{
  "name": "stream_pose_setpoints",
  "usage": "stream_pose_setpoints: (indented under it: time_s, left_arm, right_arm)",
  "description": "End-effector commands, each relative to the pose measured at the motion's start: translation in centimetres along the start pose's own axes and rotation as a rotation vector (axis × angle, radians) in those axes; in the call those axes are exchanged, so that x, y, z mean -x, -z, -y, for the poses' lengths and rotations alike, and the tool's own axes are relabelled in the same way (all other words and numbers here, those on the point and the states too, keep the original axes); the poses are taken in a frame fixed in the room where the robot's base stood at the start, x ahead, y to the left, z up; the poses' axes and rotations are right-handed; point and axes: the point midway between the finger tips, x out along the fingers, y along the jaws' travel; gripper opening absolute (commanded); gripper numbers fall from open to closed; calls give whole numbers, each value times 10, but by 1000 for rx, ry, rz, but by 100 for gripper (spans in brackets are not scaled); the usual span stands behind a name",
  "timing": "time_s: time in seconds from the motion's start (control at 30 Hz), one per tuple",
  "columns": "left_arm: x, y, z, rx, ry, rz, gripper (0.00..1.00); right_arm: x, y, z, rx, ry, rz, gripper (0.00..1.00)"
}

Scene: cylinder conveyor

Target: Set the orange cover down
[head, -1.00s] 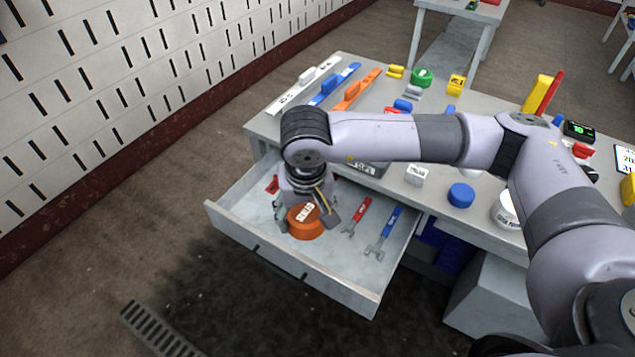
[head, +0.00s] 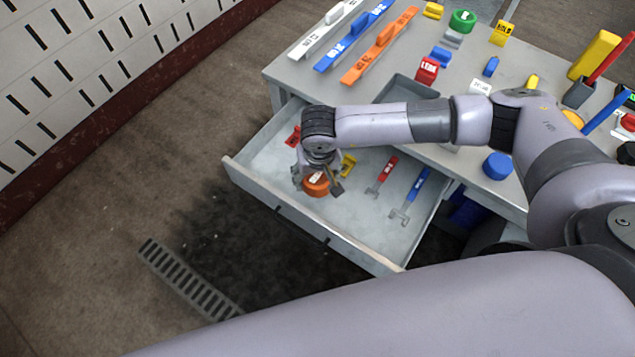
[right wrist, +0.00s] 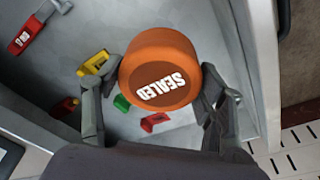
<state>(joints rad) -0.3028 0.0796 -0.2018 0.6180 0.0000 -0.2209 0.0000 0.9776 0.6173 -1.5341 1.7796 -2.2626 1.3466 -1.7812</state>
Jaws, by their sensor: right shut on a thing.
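The orange cover (head: 316,186) is a short round cap with white lettering, inside the open drawer's outline. In the right wrist view the cover (right wrist: 160,70) shows its top reading "SEALED". My right gripper (head: 318,187) points down into the drawer, its fingers shut on the cover from both sides; the gripper (right wrist: 158,82) also shows in the wrist view. The cover looks larger and nearer than the drawer items, but I cannot tell its exact height above the drawer floor. My left gripper is out of view.
The open drawer (head: 271,196) holds a red-handled tool (head: 382,174), a blue-handled tool (head: 410,194), a yellow piece (head: 348,164) and a red piece (head: 293,137) near the cover. The tabletop (head: 296,80) above carries several coloured items.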

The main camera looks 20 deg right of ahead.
Motion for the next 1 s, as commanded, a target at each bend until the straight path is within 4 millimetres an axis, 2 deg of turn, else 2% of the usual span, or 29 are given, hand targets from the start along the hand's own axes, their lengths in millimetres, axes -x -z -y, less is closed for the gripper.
stream_pose_setpoints:
  time_s: [0.03, 0.13, 0.43, 0.6, 0.83, 0.87, 1.0]
  left_arm:
    - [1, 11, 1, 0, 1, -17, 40]
    - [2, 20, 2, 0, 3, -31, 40]
    - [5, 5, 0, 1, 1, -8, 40]
    - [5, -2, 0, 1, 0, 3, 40]
    - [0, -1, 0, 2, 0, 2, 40]
    - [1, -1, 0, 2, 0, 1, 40]
    - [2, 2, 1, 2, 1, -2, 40]
  right_arm:
    - [-6, -1, 1, -1, 0, 1, 39]
    - [-12, -2, 1, -1, 1, 1, 39]
    - [-51, -8, 0, -1, 0, 1, 39]
    - [-55, -8, 0, 0, 1, -1, 39]
    - [-58, -8, 0, 0, 1, 0, 39]
    - [-58, -8, 0, 0, 1, -1, 66]
    - [-56, -8, 0, 0, 1, 0, 75]
